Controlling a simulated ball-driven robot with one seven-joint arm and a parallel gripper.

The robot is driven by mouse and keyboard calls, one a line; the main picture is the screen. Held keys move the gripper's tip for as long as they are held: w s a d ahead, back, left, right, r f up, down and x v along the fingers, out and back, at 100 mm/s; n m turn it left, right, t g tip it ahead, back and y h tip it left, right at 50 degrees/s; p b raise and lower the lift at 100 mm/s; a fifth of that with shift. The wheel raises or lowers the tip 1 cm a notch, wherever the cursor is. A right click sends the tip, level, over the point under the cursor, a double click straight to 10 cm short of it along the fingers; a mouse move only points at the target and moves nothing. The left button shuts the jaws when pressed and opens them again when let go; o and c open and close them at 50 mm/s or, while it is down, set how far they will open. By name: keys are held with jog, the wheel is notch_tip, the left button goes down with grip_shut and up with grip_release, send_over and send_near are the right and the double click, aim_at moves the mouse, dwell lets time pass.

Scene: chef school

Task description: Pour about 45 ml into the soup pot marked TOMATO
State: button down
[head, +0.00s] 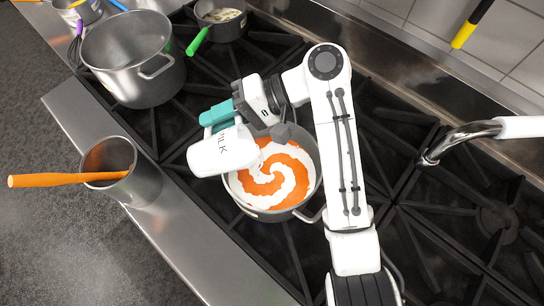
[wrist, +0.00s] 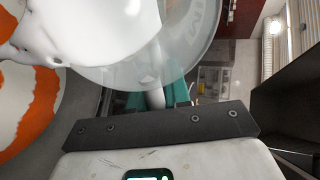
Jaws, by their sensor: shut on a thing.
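The soup pot (head: 313,158) stands on the stove in the middle of the head view, holding orange soup with a white swirl on it. A white jug marked MILK (head: 207,158) with a teal handle is tipped over the pot's left rim. A white stream drops from it onto the soup. My gripper (head: 240,112) is shut on the jug's handle. In the wrist view the jug (wrist: 110,30) fills the top left, with the orange and white soup (wrist: 30,105) beside it. The word TOMATO on the pot does not show.
A large empty pot (head: 135,60) and a small green-handled pan (head: 222,20) stand further back on the burners. A metal canister with an orange-handled tool (head: 75,178) stands on the steel counter at left. A tap (head: 465,133) is at right. The right burners are clear.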

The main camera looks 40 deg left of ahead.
jog(key=shift+f+g+y, duration=0.15)
jog(key=shift+g+y, duration=0.15)
dwell(0.9)
jog(key=shift+r+t+h, duration=0.4)
jog(key=shift+t+h, duration=0.1)
jog(key=shift+h, duration=0.2)
jog(key=shift+s+a+f+t+h+b, duration=0.1)
jog(key=shift+f+t+h+b, duration=0.45)
jog(key=shift+f+b, duration=0.25)
jog(key=shift+r+t+h+p, duration=0.3)
jog(key=shift+r+p, duration=0.2)
jog(key=shift+p, duration=0.2)
jog(key=shift+r, duration=0.1)
jog(key=r+p, duration=0.1)
jog(key=p, duration=0.1)
jog(key=shift+r+t+h+p, duration=0.25)
jog(key=shift+r+t+p, duration=0.1)
jog(key=shift+a+t+h, duration=0.1)
jog(key=shift+t+h, duration=0.6)
jog(key=shift+t, duration=0.1)
jog(key=shift+s, duration=0.1)
